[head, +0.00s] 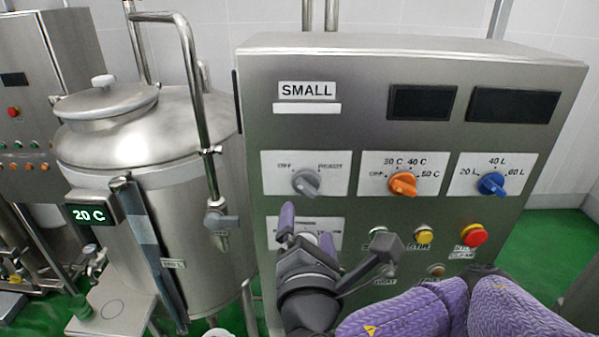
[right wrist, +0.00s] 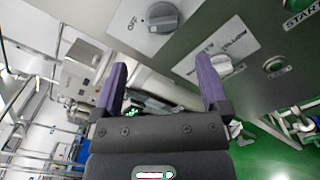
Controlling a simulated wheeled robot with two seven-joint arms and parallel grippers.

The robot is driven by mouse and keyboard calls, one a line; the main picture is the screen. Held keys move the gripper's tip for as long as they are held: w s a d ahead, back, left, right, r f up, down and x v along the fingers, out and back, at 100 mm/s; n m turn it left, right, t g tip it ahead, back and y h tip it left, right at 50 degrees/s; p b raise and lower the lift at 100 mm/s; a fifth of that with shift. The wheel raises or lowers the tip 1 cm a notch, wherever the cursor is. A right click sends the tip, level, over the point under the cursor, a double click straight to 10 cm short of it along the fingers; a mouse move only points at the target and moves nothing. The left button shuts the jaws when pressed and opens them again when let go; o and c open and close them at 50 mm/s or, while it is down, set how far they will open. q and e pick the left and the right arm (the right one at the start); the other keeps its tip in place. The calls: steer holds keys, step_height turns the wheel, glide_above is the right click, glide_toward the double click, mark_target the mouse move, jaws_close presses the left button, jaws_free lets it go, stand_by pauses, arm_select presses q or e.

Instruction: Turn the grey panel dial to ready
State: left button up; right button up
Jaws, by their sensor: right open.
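The grey dial (head: 306,183) sits on a white plate at the left of the steel panel (head: 365,130), with OFF at its left and a READY-like label at its right. Its grip ridge is tilted, but I cannot tell for sure which mark it points to. It also shows at the top of the right wrist view (right wrist: 162,17). My right gripper (head: 307,232) is open and empty, below the grey dial and in front of a lower white dial (right wrist: 221,63). That dial is partly hidden by the gripper in the head view. My left gripper is out of view.
An orange temperature dial (head: 402,184) and a blue litre dial (head: 492,184) sit right of the grey one. A red button (head: 473,235) and a yellow button (head: 424,235) are lower right. A steel tank (head: 150,150) with a 20 C display stands left.

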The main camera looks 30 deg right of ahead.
mark_target(308, 189)
steer(key=w+b, duration=0.1)
steer(key=b, duration=0.2)
steer(key=w+d+f+b, duration=0.1)
steer(key=b, duration=0.2)
steer(key=w+d+b, duration=0.1)
steer(key=b, duration=0.2)
steer(key=shift+w+d+f, duration=0.2)
steer(key=shift+w+d, duration=0.05)
steer(key=shift+w, duration=0.05)
steer(key=w, duration=0.1)
steer(key=w+d+r+p, duration=0.1)
steer(key=w+d+p, duration=0.1)
steer(key=shift+w+d+r, duration=0.1)
steer(key=shift+w+r, duration=0.15)
steer(key=shift+w+d+f+p, duration=0.1)
steer(key=shift+w+d+p, duration=0.1)
steer(key=shift+w+p, duration=0.15)
